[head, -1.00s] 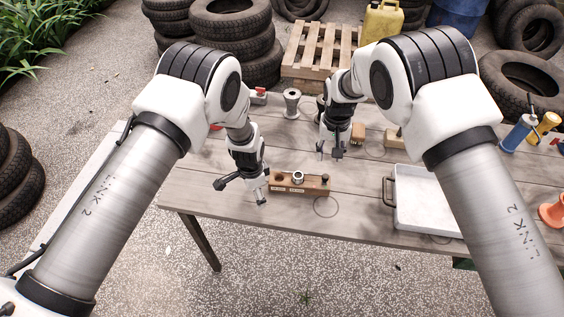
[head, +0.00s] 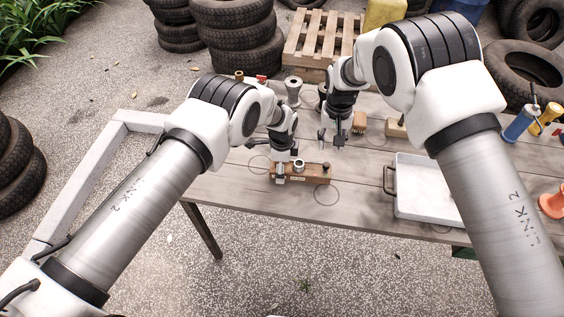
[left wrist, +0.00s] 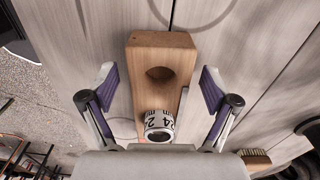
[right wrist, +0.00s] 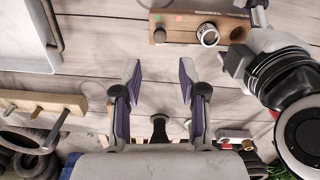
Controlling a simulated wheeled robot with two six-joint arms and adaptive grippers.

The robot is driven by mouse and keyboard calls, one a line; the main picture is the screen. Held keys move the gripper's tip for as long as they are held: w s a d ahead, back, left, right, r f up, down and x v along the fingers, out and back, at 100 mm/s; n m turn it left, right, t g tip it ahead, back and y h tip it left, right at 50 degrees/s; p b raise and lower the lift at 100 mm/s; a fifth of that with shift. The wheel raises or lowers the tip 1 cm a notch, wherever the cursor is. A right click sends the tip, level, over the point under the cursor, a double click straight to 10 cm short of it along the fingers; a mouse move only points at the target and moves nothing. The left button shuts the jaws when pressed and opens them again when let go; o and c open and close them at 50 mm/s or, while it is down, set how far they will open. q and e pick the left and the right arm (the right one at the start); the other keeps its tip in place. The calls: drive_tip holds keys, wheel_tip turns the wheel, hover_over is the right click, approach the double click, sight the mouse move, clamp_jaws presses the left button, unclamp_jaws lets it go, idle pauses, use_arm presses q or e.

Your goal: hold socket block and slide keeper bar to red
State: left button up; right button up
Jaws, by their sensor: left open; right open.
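The wooden socket block (head: 316,175) lies near the table's front edge, a ringed metal socket (left wrist: 158,122) seated in it and an empty hole beside that. A thin grey strip (left wrist: 183,104), perhaps the keeper bar, runs along one side in the left wrist view. Green and red marks and a dark knob (right wrist: 160,36) show at the block's other end in the right wrist view. My left gripper (left wrist: 159,80) is open, its fingers on either side of the block with gaps. My right gripper (right wrist: 160,75) is open and empty above the table, behind the block.
A white tray (head: 428,215) with a dark handle is right of the block. A brush (head: 358,122), a wooden piece with pegs (right wrist: 40,104) and a grey spool (head: 293,90) stand farther back. Bare planks lie between block and tray.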

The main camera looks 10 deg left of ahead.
use_arm(q)
drive_tip(key=c, duration=1.4)
drive_tip(key=shift+s, duration=0.1)
drive_tip(key=shift+c, duration=0.2)
use_arm(e)
drive_tip(key=shift+s, duration=0.1)
clamp_jaws()
drive_tip(key=s+a+f+m+y, duration=0.2)
drive_tip(key=s+a+m+y, duration=0.3)
drive_tip(key=s+m+y, duration=0.45)
use_arm(q)
drive_tip(key=shift+s, duration=0.1)
use_arm(e)
drive_tip(key=s+d+f+m+t+h, duration=0.1)
drive_tip(key=d+m+t+h, duration=0.2)
drive_tip(key=d+m, duration=1.2)
drive_tip(key=m+t, duration=0.3)
drive_tip(key=shift+d, duration=0.3)
